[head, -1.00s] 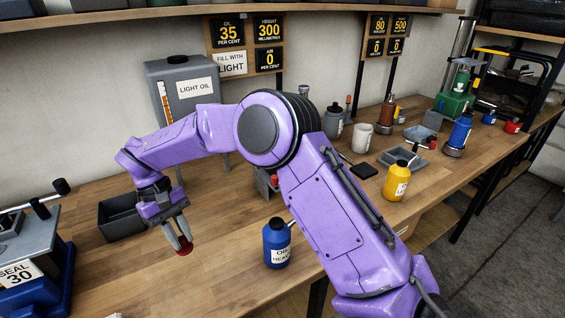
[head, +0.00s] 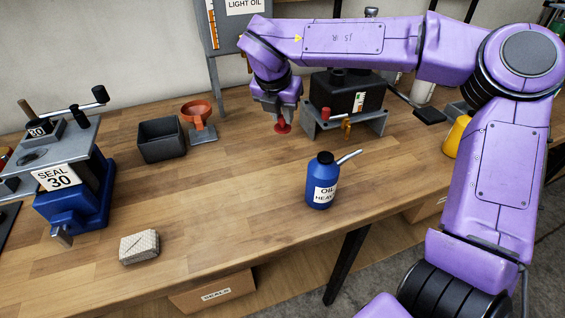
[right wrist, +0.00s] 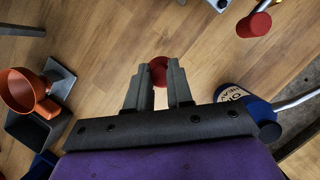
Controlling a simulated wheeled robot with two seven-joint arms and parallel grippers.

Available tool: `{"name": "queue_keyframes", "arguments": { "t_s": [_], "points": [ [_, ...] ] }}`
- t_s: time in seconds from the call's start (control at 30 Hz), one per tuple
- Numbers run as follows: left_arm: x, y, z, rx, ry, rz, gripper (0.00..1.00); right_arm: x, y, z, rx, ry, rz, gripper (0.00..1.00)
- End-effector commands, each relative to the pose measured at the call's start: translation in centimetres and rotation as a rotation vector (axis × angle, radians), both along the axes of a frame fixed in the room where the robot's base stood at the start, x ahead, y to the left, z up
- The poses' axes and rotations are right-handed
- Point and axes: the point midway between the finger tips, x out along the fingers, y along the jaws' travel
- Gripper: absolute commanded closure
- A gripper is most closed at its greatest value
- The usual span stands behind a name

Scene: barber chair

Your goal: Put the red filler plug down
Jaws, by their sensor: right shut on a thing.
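The red filler plug (head: 283,127) is a small red piece with a flat round end, held at the fingertips of my right gripper (head: 280,117). In the right wrist view the plug (right wrist: 159,72) shows red between the two grey fingers (right wrist: 160,85), which are shut on it. The gripper points down over the wooden bench, just left of a black unit on a grey stand (head: 345,110). Bare wood shows around the plug; I cannot tell how high above the bench it is. My left gripper is not in view.
An orange funnel on a grey stand (head: 198,122) and an open dark bin (head: 162,140) stand left of the gripper. A blue oil can (head: 322,183) with a spout stands in front. A blue sealing press (head: 75,190) and a pale block (head: 139,246) are further left.

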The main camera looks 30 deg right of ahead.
Motion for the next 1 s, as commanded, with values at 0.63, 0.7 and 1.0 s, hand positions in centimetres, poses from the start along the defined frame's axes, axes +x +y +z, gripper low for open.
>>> {"name": "queue_keyframes", "arguments": {
  "t_s": [0.63, 0.7, 1.0],
  "points": [
    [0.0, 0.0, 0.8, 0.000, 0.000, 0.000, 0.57, 0.0, 0.0, -9.8, 0.000, 0.004, 0.028, 1.00],
    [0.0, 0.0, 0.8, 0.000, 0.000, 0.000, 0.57, 0.1, 0.0, -9.8, 0.000, 0.003, 0.027, 1.00],
    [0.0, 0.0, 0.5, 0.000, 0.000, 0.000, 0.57, 0.0, 0.0, -10.0, 0.000, 0.004, 0.027, 0.53]
  ]
}}
